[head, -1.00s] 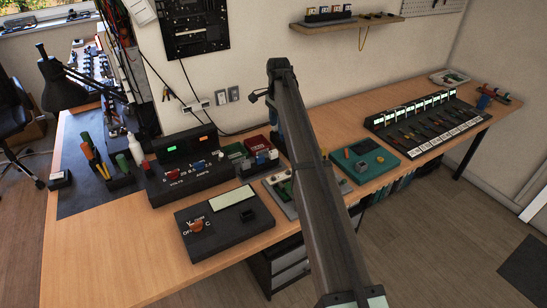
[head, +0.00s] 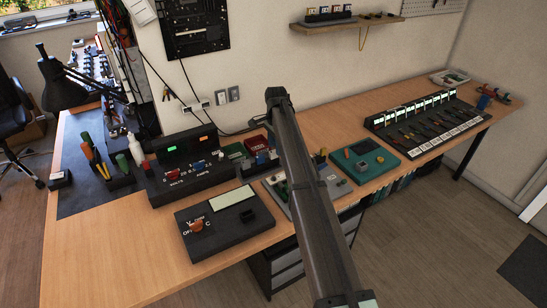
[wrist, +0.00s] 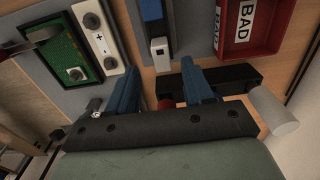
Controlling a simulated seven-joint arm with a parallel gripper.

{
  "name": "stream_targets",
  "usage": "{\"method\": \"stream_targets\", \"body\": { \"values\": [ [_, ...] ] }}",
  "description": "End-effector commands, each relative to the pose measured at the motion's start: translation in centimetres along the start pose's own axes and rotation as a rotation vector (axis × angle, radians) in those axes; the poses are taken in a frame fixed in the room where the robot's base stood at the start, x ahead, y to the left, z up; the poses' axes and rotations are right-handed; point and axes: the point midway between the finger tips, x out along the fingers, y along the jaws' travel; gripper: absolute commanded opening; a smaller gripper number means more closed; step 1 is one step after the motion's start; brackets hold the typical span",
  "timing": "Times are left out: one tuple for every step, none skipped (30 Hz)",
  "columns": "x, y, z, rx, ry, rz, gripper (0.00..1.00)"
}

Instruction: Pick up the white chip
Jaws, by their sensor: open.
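In the wrist view a small white block with a dark spot (wrist: 160,50), which looks like the white chip, sits at the end of a blue strip (wrist: 152,12). My gripper (wrist: 161,68) is open, with its two blue fingers apart and nothing between the tips. The white block lies just beyond the fingertips, roughly centred between them. I cannot tell the height gap. In the head view my arm hides most of the gripper, and the chip cannot be made out there.
A red tray marked BAD (wrist: 248,48) lies right of the chip. A green board (wrist: 62,52) and a plus-marked block (wrist: 99,42) lie left. A black bar (wrist: 235,82) and a white cylinder (wrist: 272,110) are close to the right finger. A meter box (head: 205,243) stands in front.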

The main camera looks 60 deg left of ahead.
Motion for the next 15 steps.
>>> {"method": "stream_targets", "body": {
  "values": [
    [0.8,-0.2,0.1,0.000,0.000,0.001,0.51],
    [1.2,-0.3,0.1,0.000,-0.001,0.002,0.51],
    [1.7,-0.4,0.2,0.000,-0.001,0.002,0.51],
    [2.1,-0.3,0.2,0.000,-0.001,0.002,0.51],
    [2.5,-0.3,0.2,0.000,-0.001,0.002,0.51],
    [2.9,-0.3,0.2,0.000,-0.001,0.002,0.51],
    [3.2,-0.3,0.2,0.000,0.000,0.001,0.51],
    [3.5,-0.3,0.2,0.000,0.000,0.001,0.51],
    [3.7,-0.3,0.2,0.000,0.000,0.000,0.51],
    [3.8,-0.3,0.2,0.000,0.000,0.000,0.51],
    [3.8,-0.3,0.2,0.000,0.000,0.000,0.51],
    [3.8,-0.3,0.2,0.000,0.000,0.000,0.51],
    [3.8,-0.3,0.2,0.000,0.000,0.000,0.51],
    [3.8,-0.3,0.2,0.000,0.000,0.000,0.51],
    [3.7,-0.3,0.2,0.000,0.000,0.000,0.51]
  ]
}}
